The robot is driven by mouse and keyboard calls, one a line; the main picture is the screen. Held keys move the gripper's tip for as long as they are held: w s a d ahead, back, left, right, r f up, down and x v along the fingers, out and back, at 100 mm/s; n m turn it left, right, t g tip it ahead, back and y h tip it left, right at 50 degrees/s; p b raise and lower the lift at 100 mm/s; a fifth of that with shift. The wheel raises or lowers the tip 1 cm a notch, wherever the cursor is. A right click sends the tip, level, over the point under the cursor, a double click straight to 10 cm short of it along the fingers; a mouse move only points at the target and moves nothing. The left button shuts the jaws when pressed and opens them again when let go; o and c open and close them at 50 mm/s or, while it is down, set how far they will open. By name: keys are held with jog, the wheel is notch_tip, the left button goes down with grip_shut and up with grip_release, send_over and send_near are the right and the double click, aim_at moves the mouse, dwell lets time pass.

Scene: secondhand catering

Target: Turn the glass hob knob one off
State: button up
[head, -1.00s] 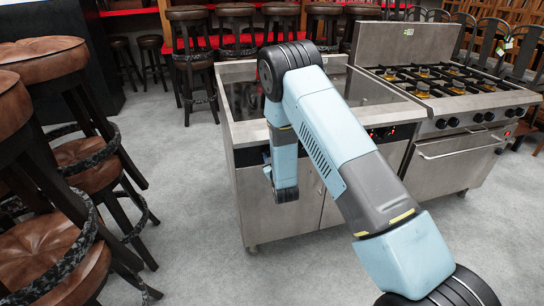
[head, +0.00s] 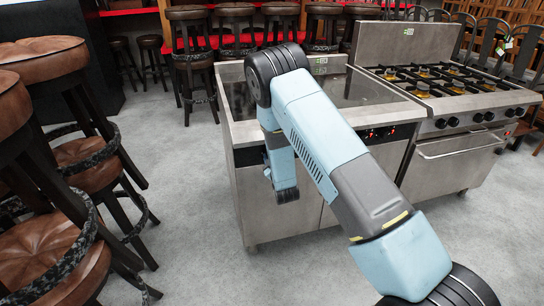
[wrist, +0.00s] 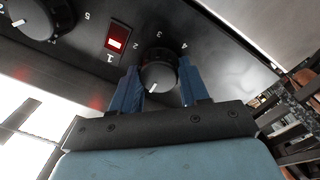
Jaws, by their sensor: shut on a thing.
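In the wrist view, my gripper (wrist: 158,92) is shut on a round black knob (wrist: 160,68), with one blue finger on each side of it. The knob sits on a dark control panel with white numbers around it. Its white pointer mark points down in the picture, slightly left, toward the gripper body. A lit red lamp (wrist: 117,38) is beside it, above a white 1. In the head view, the glass-topped hob unit (head: 243,131) stands at the centre. My arm hides the gripped knob and most of the panel there.
A second black knob (wrist: 38,18) is at the upper left of the wrist view. A gas range (head: 455,150) adjoins the hob on the right. Brown stools (head: 45,245) crowd the left. Grey floor (head: 190,210) between stools and hob is clear.

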jog(key=o, duration=1.1)
jog(key=shift+c, duration=0.2)
jog(key=shift+s, duration=0.1)
jog(key=v, duration=1.3)
jog(key=shift+s, duration=0.3)
jog(key=shift+d, duration=0.1)
